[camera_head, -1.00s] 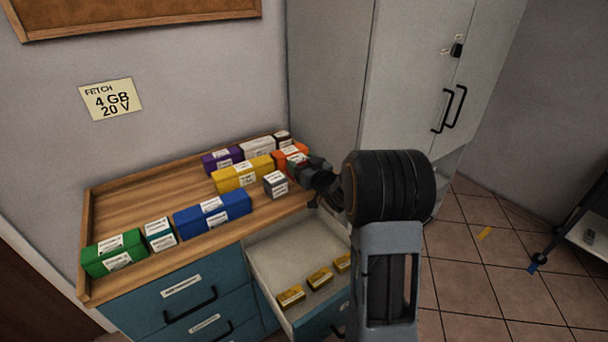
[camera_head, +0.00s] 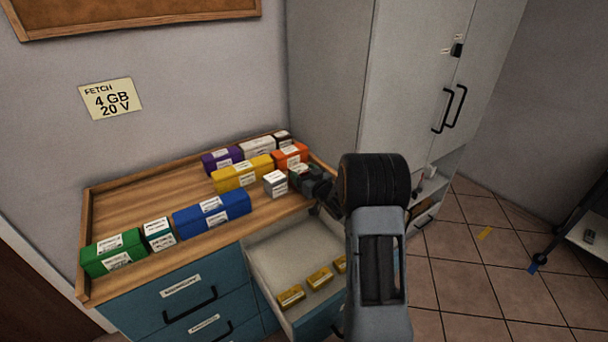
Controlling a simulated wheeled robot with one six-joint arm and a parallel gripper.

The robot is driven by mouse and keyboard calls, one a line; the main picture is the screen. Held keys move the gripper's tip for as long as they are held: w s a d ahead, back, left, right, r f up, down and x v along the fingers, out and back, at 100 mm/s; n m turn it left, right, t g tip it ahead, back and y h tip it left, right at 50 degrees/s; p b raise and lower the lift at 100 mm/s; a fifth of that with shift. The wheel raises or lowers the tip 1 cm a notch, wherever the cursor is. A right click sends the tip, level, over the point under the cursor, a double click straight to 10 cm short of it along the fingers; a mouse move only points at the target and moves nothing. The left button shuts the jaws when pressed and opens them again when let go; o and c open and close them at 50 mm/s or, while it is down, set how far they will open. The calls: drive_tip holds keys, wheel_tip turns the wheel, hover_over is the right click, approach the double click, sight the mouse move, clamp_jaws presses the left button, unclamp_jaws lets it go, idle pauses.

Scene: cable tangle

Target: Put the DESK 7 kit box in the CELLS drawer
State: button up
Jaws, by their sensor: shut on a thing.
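My gripper (camera_head: 313,182) is over the right end of the wooden worktop, beside a small grey-and-white box (camera_head: 275,183). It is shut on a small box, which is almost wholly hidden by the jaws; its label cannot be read. An open drawer (camera_head: 285,248) with a pale inside is below and in front of the gripper. Yellow boxes (camera_head: 291,296) lie along its front, and its back part is bare. My arm hides its right side. I cannot read which drawer is CELLS or which box is DESK 7.
The worktop (camera_head: 135,200) holds green (camera_head: 113,253), blue (camera_head: 212,213), yellow (camera_head: 243,173), purple (camera_head: 222,160) and orange (camera_head: 291,156) boxes and other small ones. Shut teal drawers (camera_head: 170,300) are at left. A tall grey cabinet (camera_head: 410,80) stands behind my arm.

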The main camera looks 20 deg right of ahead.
drive_tip(key=shift+f, duration=0.2)
drive_tip(key=o, duration=0.6)
drive_tip(key=shift+f+b, duration=0.1)
drive_tip(key=shift+b, duration=0.2)
drive_tip(key=o, duration=0.5)
drive_tip(key=shift+c, duration=0.2)
drive_tip(key=shift+r+p, duration=0.25)
drive_tip(key=shift+p, duration=0.3)
